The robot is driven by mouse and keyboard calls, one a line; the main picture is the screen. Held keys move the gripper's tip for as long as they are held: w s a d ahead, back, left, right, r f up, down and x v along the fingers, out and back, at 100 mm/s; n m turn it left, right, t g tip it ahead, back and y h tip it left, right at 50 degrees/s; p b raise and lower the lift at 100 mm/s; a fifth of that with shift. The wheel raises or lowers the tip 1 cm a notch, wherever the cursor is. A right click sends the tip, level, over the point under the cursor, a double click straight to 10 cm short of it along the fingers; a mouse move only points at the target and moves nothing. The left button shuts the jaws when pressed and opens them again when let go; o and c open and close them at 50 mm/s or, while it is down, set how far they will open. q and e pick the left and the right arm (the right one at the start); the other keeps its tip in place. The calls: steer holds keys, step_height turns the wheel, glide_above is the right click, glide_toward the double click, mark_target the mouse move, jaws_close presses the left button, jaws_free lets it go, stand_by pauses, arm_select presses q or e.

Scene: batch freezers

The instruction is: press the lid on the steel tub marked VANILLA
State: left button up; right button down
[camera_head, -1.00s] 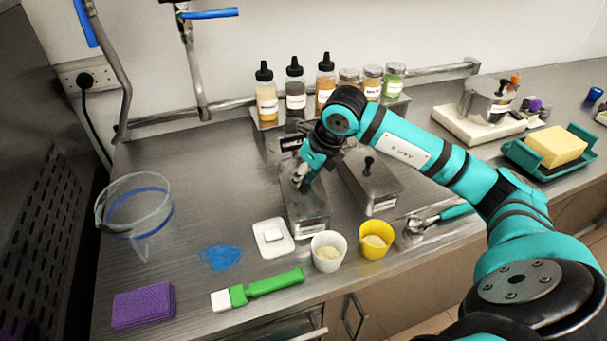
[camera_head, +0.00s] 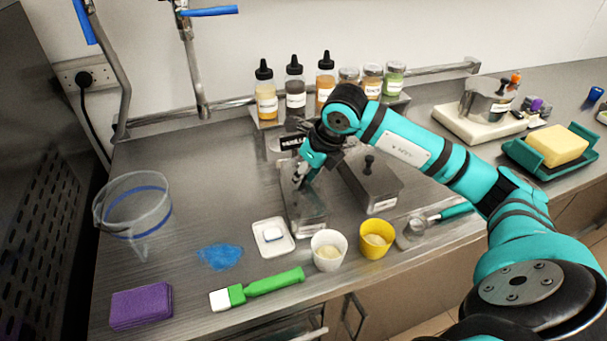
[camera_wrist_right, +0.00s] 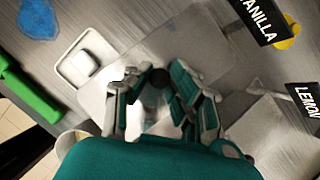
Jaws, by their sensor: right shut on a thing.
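The steel tub (camera_head: 308,222) stands on the counter left of a second lidded steel tub (camera_head: 383,190). A black sign reading VANILLA (camera_wrist_right: 258,16) is by its far end, partly hidden by my arm in the head view. My right gripper (camera_head: 301,180) is over the left tub. In the right wrist view my right gripper (camera_wrist_right: 157,88) is shut on the dark round knob (camera_wrist_right: 157,77) of a see-through-looking lid (camera_wrist_right: 205,62). I cannot tell whether the lid sits fully down. My left gripper is not in view.
A white dish (camera_head: 272,238), white cup (camera_head: 328,251), yellow cup (camera_head: 376,240) and green-handled brush (camera_head: 265,286) lie in front. A clear jug (camera_head: 135,212) stands left. Several bottles and jars stand behind.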

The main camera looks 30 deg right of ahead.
stand_by(0.3)
steer(key=c, duration=0.6)
jaws_free()
steer(key=shift+r+p, duration=2.25)
steer(key=shift+r, duration=1.25)
steer(key=shift+c, duration=0.4)
jaws_close()
